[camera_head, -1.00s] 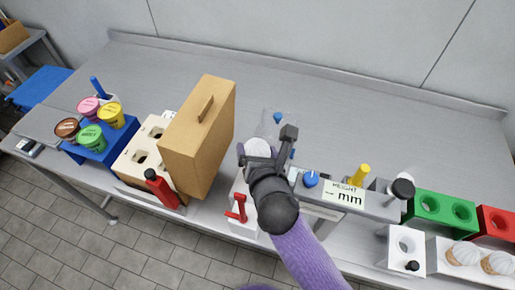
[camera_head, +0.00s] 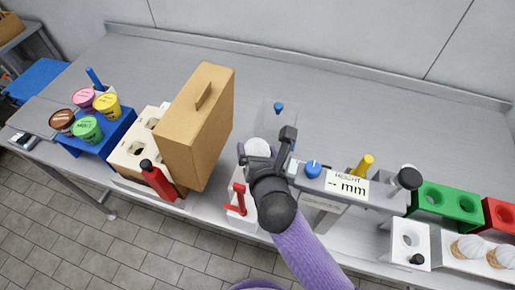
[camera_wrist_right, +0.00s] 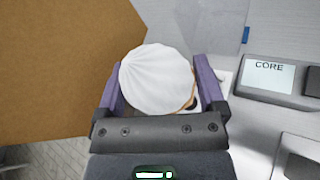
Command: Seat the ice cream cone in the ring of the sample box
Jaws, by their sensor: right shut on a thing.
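My right gripper (camera_head: 257,152) is shut on an ice cream cone (camera_head: 258,146) with a white swirled top, above the front part of the bench. In the right wrist view the white top of the cone (camera_wrist_right: 157,80) sits between the two purple fingers, and most of the cone below it is hidden. A beige box with round holes (camera_head: 125,157) stands to the left, partly behind a tall brown case. I cannot tell for sure which ring belongs to the sample box. My left gripper is not in view.
The tall brown case (camera_head: 196,125) stands close left of my right gripper. A red lever (camera_head: 238,199), a red bottle (camera_head: 157,180) and a height gauge (camera_head: 347,186) are nearby. Blue rack with tubs (camera_head: 112,131) at left; green block (camera_head: 447,203) and white cone holder (camera_head: 470,262) at right. The back is clear.

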